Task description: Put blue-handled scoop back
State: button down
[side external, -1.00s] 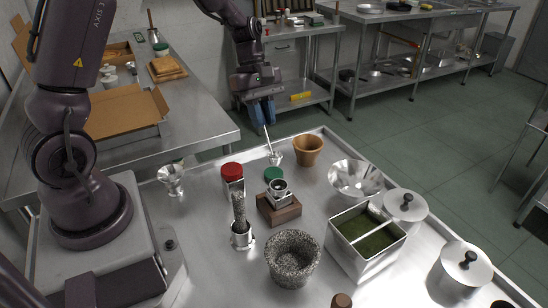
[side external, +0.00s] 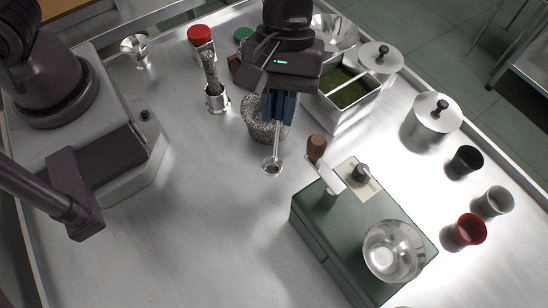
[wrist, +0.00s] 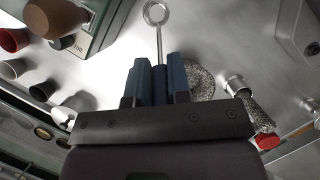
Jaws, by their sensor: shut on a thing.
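My gripper (side external: 279,108) has two blue fingers and is shut on the scoop (side external: 272,167). The scoop's thin metal shaft and small round metal end hang below the fingers in the side view. The scoop's end appears above the bare table, left of the green appliance (side external: 310,232) and in front of the speckled stone mortar (side external: 262,130).
A metal bowl (side external: 393,252) and a brown knob (side external: 316,147) are on or at the appliance. Black (side external: 466,161), grey (side external: 494,201) and red (side external: 466,230) cups stand right. The front-left table (side external: 190,230) is clear.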

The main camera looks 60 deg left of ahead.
jog(key=shift+s+d+f, duration=0.25)
jog(key=shift+s+d, duration=0.35)
jog(key=shift+s, duration=0.05)
jog(key=shift+s+d+f, duration=0.25)
jog(key=shift+s+d, duration=0.3)
jog(key=shift+s, duration=0.05)
jog(key=f, duration=0.8)
jog(key=shift+w, duration=0.25)
jog(key=shift+f, duration=0.2)
jog(key=c, duration=1.1)
grip_release()
